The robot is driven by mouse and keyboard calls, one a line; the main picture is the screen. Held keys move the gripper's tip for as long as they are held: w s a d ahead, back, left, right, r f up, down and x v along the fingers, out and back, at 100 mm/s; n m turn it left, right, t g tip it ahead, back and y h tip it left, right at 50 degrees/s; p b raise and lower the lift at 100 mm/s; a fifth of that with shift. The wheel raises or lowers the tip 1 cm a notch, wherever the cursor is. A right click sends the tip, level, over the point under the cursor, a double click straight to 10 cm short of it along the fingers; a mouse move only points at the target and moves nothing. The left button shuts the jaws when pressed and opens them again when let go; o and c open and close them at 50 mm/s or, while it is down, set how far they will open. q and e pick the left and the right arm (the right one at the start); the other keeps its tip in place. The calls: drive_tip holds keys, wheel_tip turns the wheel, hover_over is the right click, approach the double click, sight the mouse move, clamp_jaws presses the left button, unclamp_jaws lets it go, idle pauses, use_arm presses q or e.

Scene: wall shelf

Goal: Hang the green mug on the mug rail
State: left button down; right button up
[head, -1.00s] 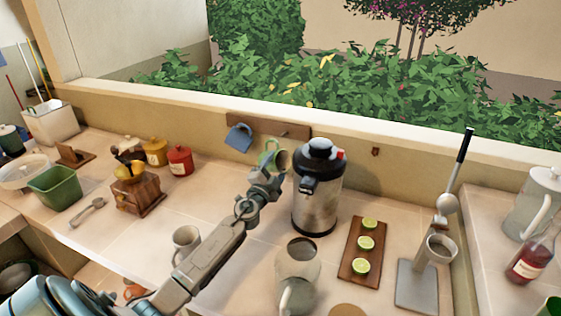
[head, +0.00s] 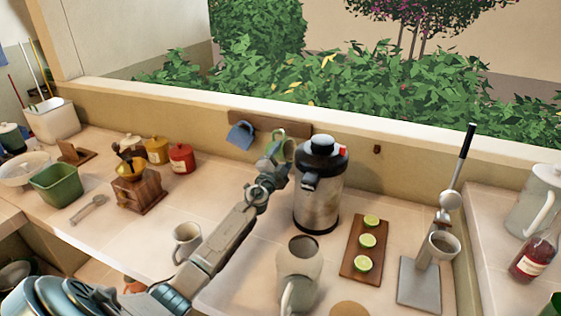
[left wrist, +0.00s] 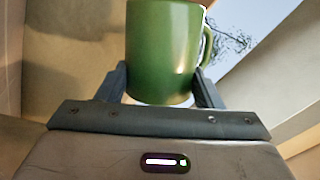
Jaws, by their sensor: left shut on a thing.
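The green mug (head: 289,147) is held up in front of the right part of the wooden mug rail (head: 268,126) on the wall, just left of the steel urn. In the left wrist view the green mug (left wrist: 165,50) sits between the two fingers, its handle on the right. My left gripper (head: 275,160) is shut on the mug and hides part of it in the head view. A blue mug (head: 241,135) hangs at the rail's left end. I cannot tell whether the green mug touches the rail. My right gripper is not in view.
The steel urn (head: 318,200) stands close right of my left gripper. A pale mug (head: 186,241) and a pale jug (head: 298,268) stand near my left arm. Red (head: 181,158) and yellow canisters and a grinder (head: 137,190) stand to the left.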

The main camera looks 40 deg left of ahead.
sight(289, 149)
use_arm(q)
drive_tip(key=shift+f+b+x, duration=0.2)
drive_tip(key=shift+b+x, duration=0.2)
drive_tip(key=shift+x, duration=0.65)
drive_tip(key=shift+w+a+f+b, duration=0.2)
drive_tip(key=shift+w+f+b, duration=0.3)
drive_tip(key=shift+w+b, duration=0.45)
drive_tip(key=shift+s, duration=0.1)
drive_tip(key=shift+c, duration=1.5)
unclamp_jaws()
